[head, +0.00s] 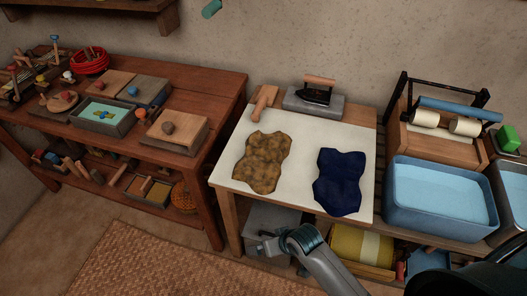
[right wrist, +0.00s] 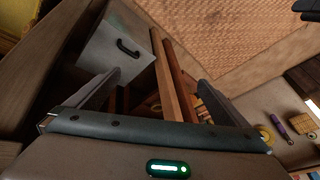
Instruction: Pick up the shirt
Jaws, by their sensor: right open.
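Two flat, shirt-shaped cloths lie on the white-topped table (head: 312,136). One is a mottled brown cloth (head: 263,162) on the left, the other a dark blue cloth (head: 340,181) on the right, near the front edge. They lie apart. My right gripper (head: 268,247) is low in front of the table, below the level of its top and clear of both cloths. In the right wrist view, the right gripper (right wrist: 158,78) has its fingers spread with nothing between them. Neither cloth shows in that view. My left gripper is not in view.
An iron (head: 317,94) on a grey stand and a wooden tool (head: 264,102) sit at the table's back. A blue water basin (head: 440,226) stands to the right. A grey box (right wrist: 115,50) is under the table. A cluttered wooden bench (head: 215,110) stands to the left.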

